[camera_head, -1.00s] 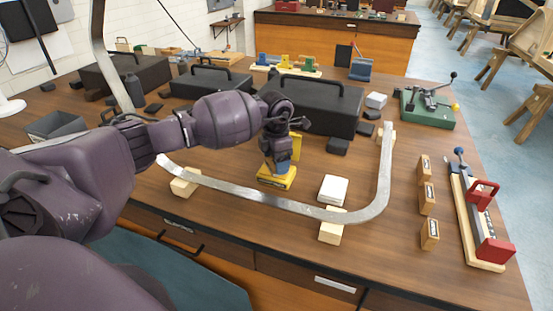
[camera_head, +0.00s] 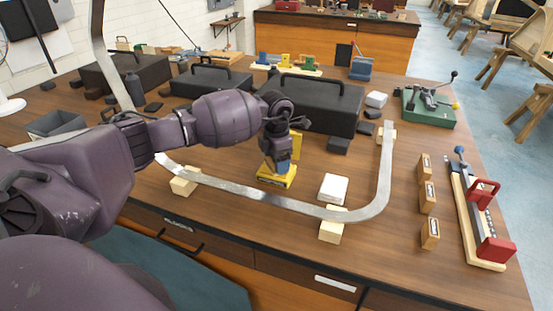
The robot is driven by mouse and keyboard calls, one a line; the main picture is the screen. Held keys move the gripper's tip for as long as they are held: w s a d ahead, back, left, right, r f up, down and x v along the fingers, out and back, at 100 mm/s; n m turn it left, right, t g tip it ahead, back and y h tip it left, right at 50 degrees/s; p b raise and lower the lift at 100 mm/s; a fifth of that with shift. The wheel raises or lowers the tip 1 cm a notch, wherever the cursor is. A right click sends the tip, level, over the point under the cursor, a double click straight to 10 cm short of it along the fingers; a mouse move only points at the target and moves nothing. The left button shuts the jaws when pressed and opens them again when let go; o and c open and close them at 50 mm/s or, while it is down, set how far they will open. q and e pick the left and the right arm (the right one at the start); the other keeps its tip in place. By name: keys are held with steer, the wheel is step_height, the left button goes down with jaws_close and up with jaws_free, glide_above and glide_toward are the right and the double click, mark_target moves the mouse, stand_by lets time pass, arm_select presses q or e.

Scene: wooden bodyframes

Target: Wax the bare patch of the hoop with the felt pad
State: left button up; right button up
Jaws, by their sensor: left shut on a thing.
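The hoop (camera_head: 250,199) is a bent grey metal strip. It lies across pale wooden blocks, with its right arm running back over the table. I cannot make out its bare patch. My left gripper (camera_head: 277,162) points down just behind the hoop's front stretch. It is shut on a small blue thing, which looks like the felt pad (camera_head: 276,170), mostly hidden by the fingers. The pad is at or just over a yellow tin (camera_head: 277,181); I cannot tell whether they touch. A yellow upright piece (camera_head: 297,146) shows behind the gripper. My right gripper is not in view.
A white block (camera_head: 333,188) sits inside the hoop near its front right wooden block (camera_head: 331,232). Several small wooden blocks (camera_head: 427,197) and a red-handled fixture (camera_head: 482,220) stand to the right. Black cases (camera_head: 315,105) line the back.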

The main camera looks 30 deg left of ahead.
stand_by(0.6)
arm_select(q)
steer(key=shift+r+p, duration=1.8)
steer(key=shift+r, duration=1.7)
